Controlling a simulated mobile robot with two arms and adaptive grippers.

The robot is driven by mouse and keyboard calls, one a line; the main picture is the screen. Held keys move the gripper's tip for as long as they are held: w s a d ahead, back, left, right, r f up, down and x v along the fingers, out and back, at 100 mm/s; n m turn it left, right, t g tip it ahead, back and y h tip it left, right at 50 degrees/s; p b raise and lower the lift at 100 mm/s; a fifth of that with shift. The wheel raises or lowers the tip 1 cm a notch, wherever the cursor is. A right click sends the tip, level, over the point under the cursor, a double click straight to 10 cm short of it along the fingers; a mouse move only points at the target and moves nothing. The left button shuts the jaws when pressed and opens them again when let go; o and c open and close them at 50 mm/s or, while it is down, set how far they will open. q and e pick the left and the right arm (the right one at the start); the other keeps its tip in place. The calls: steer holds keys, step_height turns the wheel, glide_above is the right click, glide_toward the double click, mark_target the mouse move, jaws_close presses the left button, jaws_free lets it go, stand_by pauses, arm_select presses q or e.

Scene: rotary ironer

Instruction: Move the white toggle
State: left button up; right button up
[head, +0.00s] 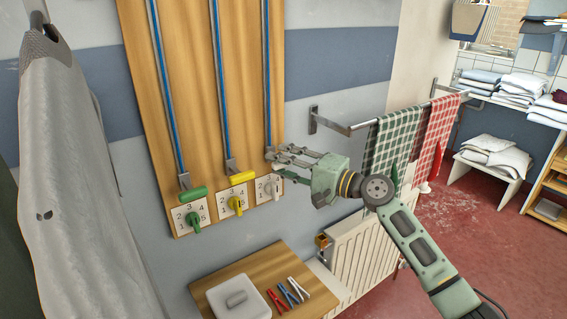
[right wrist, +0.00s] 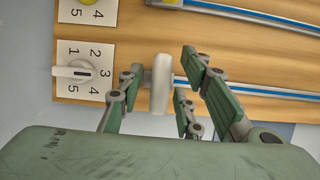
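The white toggle (right wrist: 161,84) is a rounded white bar on the end of a rail on the wooden board. In the right wrist view it stands between the fingers of my right gripper (right wrist: 158,88), with a small gap to the fingers showing. In the head view my right gripper (head: 280,160) is at the lower end of the right-hand rail, and its fingers largely hide the toggle. The gripper looks open. A white dial knob (right wrist: 75,71) sits on a number plate beside the toggle. My left gripper is not in view.
A green toggle (head: 193,194) and a yellow toggle (head: 242,177) sit left of my gripper, above matching dials. A towel rail (head: 332,124) with checked towels is close on the right. A wooden shelf (head: 325,299) with a white box is below.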

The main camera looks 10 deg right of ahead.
jaws_close()
stand_by(0.4)
